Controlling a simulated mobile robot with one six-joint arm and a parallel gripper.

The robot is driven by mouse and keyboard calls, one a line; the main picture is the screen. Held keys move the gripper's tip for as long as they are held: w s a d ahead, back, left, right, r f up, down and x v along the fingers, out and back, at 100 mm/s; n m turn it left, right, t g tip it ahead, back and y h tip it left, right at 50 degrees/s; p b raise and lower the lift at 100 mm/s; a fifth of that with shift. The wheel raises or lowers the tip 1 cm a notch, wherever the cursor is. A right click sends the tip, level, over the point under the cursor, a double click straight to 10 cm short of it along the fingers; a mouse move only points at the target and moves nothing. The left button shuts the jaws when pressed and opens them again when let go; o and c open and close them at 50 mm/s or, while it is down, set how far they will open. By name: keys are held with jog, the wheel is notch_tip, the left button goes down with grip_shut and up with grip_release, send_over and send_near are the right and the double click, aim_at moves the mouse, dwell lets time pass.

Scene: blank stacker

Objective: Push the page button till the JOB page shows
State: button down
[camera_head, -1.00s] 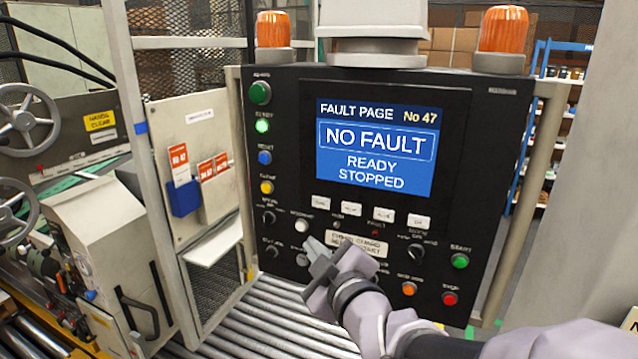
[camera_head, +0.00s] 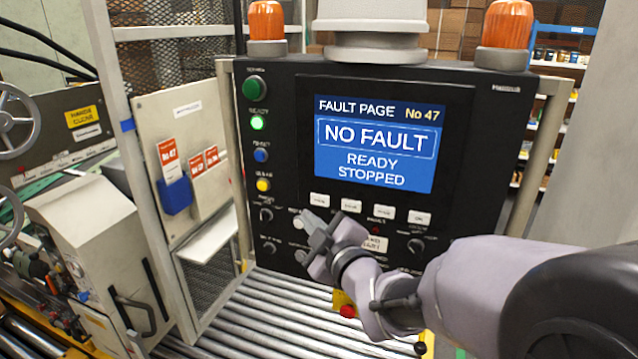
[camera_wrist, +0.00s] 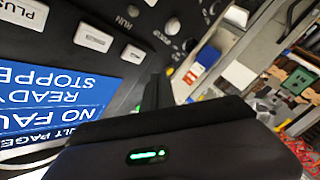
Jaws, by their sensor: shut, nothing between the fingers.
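The control panel's screen (camera_head: 375,145) is lit blue and reads FAULT PAGE No 47, NO FAULT, READY STOPPED. Below it is a row of white push buttons: a left one (camera_head: 319,199), a second (camera_head: 351,205), a third (camera_head: 384,211) and a right one (camera_head: 419,217). Their labels are too small to read in the head view, so I cannot tell which is the page button. My gripper (camera_head: 307,223) is shut and empty, just below the left white button. The wrist view shows the screen (camera_wrist: 50,95) upside down and a button marked PLUS (camera_wrist: 25,12).
Dark selector knobs (camera_head: 416,246) and coloured round buttons, among them a green one (camera_head: 254,88) and a yellow one (camera_head: 263,185), surround the screen. A roller conveyor (camera_head: 260,310) runs below. A guard panel with red tags (camera_head: 170,160) stands at the left.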

aim_at(311, 200)
jog(key=shift+w+d, duration=0.3)
jog(key=shift+w, duration=0.55)
jog(key=shift+w+d, duration=0.3)
jog(key=shift+w, duration=0.55)
jog(key=shift+b, duration=0.3)
dwell(0.4)
jog(key=shift+w+d, duration=0.15)
jog(key=shift+w, duration=0.25)
jog(key=shift+w+d+b, duration=0.15)
jog(key=shift+w+b, duration=0.2)
jog(key=shift+b, duration=0.05)
dwell(0.4)
dwell(0.3)
jog(key=shift+s+a+b, duration=0.3)
jog(key=shift+s+b, duration=0.35)
jog(key=shift+s, duration=0.1)
